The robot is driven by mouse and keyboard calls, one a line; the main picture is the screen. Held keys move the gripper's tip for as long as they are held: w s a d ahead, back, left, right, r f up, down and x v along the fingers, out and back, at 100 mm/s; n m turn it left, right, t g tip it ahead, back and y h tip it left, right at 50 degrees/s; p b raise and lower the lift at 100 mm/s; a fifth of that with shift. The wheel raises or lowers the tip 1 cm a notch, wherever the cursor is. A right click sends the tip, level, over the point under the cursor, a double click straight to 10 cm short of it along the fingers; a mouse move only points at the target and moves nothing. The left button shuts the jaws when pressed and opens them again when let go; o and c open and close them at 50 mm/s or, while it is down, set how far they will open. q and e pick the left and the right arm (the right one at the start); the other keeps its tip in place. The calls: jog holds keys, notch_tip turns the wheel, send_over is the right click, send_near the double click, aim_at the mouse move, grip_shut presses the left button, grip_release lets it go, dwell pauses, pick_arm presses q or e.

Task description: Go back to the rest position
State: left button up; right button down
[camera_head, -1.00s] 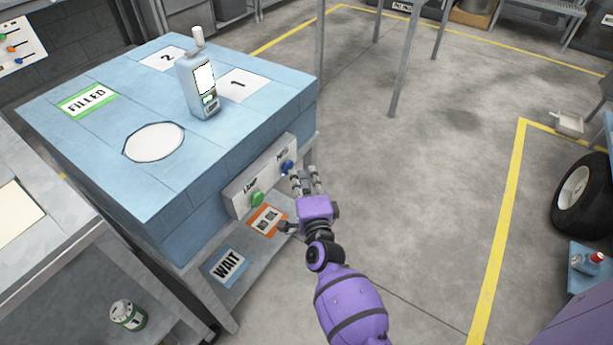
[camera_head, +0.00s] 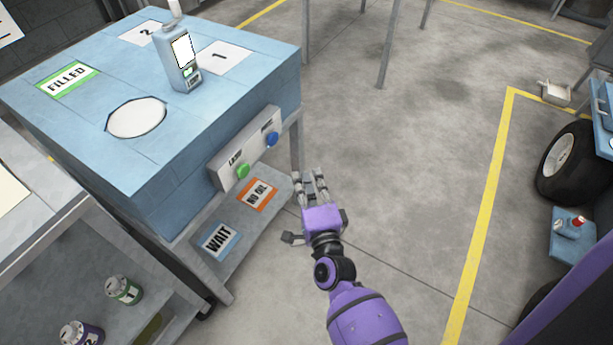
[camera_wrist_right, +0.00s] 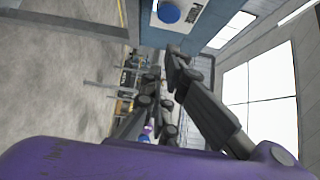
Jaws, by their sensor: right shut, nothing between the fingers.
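My right gripper (camera_head: 311,187) is shut and empty. In the head view it hangs over the floor, to the right of the blue bench (camera_head: 135,76) and apart from its button panel. The panel (camera_head: 246,148) carries a green button (camera_head: 242,171) and a blue button (camera_head: 272,139). In the right wrist view the fingers (camera_wrist_right: 165,95) point away from the camera, and the blue button (camera_wrist_right: 169,13) shows at the top. My left gripper is not in view.
A grey dispenser (camera_head: 179,62) stands on the bench. A lower shelf (camera_head: 232,221) holds WAIT and NO OIL labels. Two bottles, green-labelled (camera_head: 124,290) and purple-labelled (camera_head: 82,334), stand at lower left. A tyre (camera_head: 568,165) is at right. The floor between is clear.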

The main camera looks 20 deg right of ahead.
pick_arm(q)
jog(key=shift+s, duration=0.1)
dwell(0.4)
